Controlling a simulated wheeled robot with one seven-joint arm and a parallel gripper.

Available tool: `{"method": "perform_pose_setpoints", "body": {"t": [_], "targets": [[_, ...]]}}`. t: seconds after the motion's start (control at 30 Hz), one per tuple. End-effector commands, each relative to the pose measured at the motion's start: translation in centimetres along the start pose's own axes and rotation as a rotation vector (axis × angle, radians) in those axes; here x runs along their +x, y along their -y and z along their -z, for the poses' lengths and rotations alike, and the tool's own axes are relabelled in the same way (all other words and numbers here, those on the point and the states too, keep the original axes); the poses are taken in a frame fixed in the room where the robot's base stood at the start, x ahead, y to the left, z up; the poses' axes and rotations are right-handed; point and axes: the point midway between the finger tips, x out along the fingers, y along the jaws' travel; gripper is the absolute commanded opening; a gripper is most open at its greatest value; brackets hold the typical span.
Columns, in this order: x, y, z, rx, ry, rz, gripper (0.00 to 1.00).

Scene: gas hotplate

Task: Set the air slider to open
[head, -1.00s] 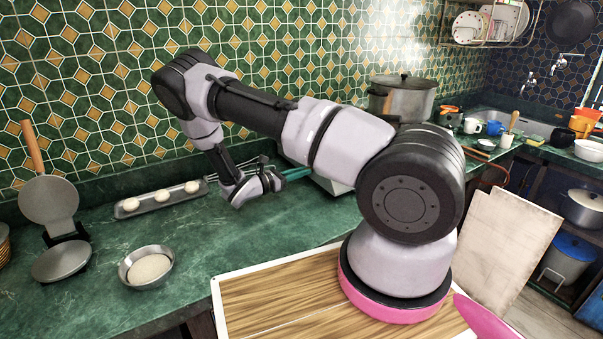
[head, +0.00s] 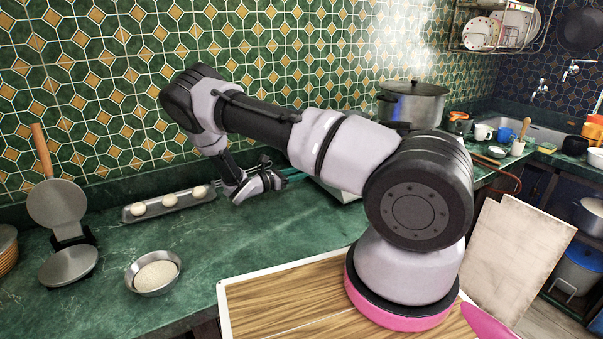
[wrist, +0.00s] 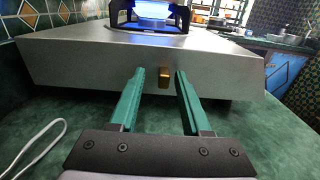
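In the wrist view the gas hotplate (wrist: 90,62) is a grey metal box, with its front panel facing my gripper. A small brass-coloured slider (wrist: 165,77) sits on that panel. My gripper (wrist: 159,78) has two green fingers, spread apart, one to each side of the slider. Nothing is held between them, and I cannot tell whether either finger touches the slider. A blue flame glow (wrist: 153,9) shows under a black pot support on top of the hotplate. In the head view my arm hides most of the hotplate (head: 343,191).
A pale cable (wrist: 35,148) lies on the green counter at left in the wrist view. In the head view a tray of dough balls (head: 170,204), a bowl (head: 153,270) and a round press (head: 62,225) stand left. A steaming pot (head: 413,103) stands behind my arm.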

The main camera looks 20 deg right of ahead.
Motion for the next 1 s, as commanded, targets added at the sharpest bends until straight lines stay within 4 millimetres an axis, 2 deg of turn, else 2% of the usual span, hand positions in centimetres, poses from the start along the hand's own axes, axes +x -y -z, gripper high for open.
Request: {"method": "perform_pose_setpoints", "body": {"t": [0.17, 0.6, 0.8, 1.0], "targets": [[-1.1, 0.0, 0.0, 0.001, 0.0, -0.001, 0.47], [-9.2, -0.1, 0.0, 0.001, 0.0, -0.003, 0.47], [-10.8, -0.1, 0.0, 0.0, 0.0, -0.001, 0.47], [-10.9, 0.0, 0.0, 0.0, 0.0, 0.0, 0.47]]}}
